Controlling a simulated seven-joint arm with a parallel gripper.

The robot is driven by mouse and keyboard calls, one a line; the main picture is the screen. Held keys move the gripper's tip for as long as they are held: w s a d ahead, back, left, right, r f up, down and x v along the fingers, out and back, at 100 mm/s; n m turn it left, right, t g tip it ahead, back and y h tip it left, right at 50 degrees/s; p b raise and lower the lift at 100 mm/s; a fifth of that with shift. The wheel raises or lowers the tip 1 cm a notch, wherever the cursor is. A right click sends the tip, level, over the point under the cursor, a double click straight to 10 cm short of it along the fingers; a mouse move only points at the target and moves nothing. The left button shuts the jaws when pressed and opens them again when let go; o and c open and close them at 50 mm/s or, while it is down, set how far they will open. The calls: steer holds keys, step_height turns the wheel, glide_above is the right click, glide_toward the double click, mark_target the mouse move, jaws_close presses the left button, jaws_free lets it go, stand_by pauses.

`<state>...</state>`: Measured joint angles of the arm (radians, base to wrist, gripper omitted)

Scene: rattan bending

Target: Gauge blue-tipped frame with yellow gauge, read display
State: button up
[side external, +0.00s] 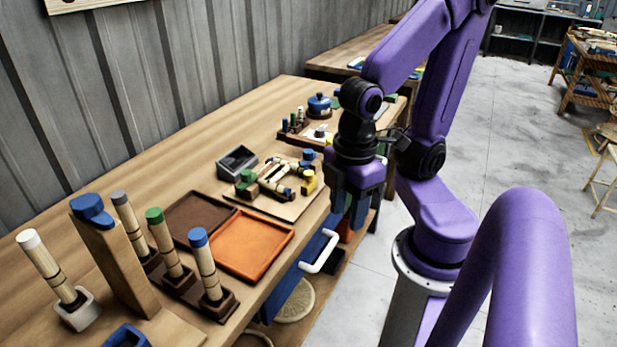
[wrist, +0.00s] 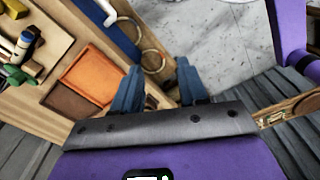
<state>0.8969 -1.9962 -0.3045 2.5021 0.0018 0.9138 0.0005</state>
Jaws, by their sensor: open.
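A blue-tipped rattan piece (side external: 208,265) stands upright in a dark wooden holder at the front edge of the bench in the side view. A small yellow piece (side external: 308,181), possibly the gauge, stands on a wooden board near the bench edge. A dark grey box (side external: 237,162) sits behind that board; I cannot read any display on it. My gripper (side external: 350,208) hangs just off the bench edge, right of the yellow piece, pointing down. In the wrist view my gripper (wrist: 158,88) has its two fingers apart with nothing between them.
Green-tipped (side external: 168,245), grey-tipped (side external: 132,225) and white-tipped (side external: 50,265) rattan pieces stand nearby. A wooden post with a blue top (side external: 115,255) is among them. An orange tray (side external: 252,243) and brown tray (side external: 198,217) lie mid-bench. A white handle (side external: 320,251) juts from a blue drawer.

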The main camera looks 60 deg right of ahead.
steer(key=shift+o, duration=1.4)
steer(key=shift+w, duration=0.1)
steer(key=w+d+r+m, duration=0.2)
steer(key=w+m, duration=0.3)
steer(key=w, duration=0.3)
step_height(320, 180, up, 3)
steer(key=m, duration=1.3)
glide_above(309, 172)
step_height(309, 172, down, 17)
steer(key=shift+f, duration=0.2)
